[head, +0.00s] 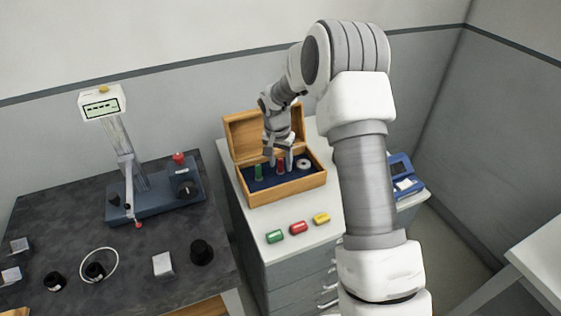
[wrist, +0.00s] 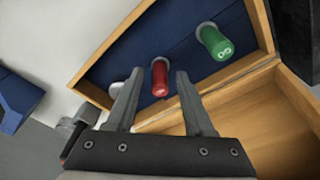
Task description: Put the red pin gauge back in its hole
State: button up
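The red pin gauge (wrist: 159,78) stands upright in the blue lining of the open wooden case (head: 289,189). A short pale stretch shows between its red handle and the lining; how deep it sits I cannot tell. It also shows in the head view (head: 281,166), partly behind my gripper. My gripper (wrist: 159,74) is open, one finger on each side of the red handle, with visible gaps. In the head view my gripper (head: 279,160) points down into the case. A green pin gauge (wrist: 216,42) stands beside the red one, left of it in the head view (head: 258,172).
A pale ring (head: 304,164) lies in the case, right of the red pin. The raised lid (head: 245,135) stands behind. Green (head: 276,237), red (head: 298,227) and yellow (head: 321,219) pieces lie in front. A blue device (head: 402,178) is at right, a dark bench (head: 125,255) at left.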

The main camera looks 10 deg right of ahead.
jog(key=shift+r, duration=0.1)
jog(key=shift+r+p, duration=0.15)
jog(key=shift+p, duration=0.25)
notch_tip(320, 180, up, 16)
jog(key=s+a, duration=0.2)
jog(key=s+r+n+t, duration=0.1)
jog(key=s+r+n, duration=0.1)
jog(key=s+r, duration=0.55)
jog(key=s+d+n+t, duration=0.1)
jog(key=s+n, duration=0.1)
jog(key=s, duration=1)
jog(key=s+d+r+n+t+y, duration=0.1)
jog(key=s+n+t, duration=0.1)
jog(key=s, duration=1)
jog(key=shift+s+r+n+b, duration=0.3)
jog(key=shift+s+n+b, duration=0.1)
